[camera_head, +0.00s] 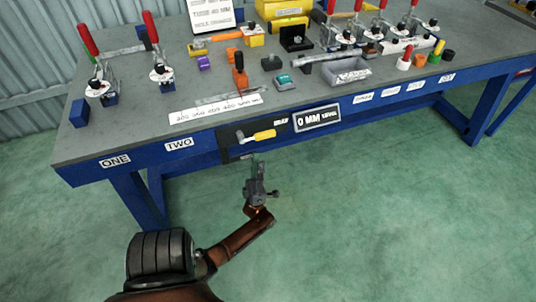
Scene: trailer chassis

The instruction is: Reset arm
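My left arm comes in from the bottom left with dark red links. Its gripper (257,162) is small in the head view, in front of the blue workbench (190,150) and below the bench top's front edge. I see it nearly edge-on, so its opening is unclear. No held object can be made out. My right arm and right gripper are not in view.
Red-handled clamps (160,70) stand on the grey bench top. A yellow-handled tool (262,135) is at the bench front beside the "0 MM" label (317,118). A grey tray (347,72) sits farther right. The green floor (400,220) is clear.

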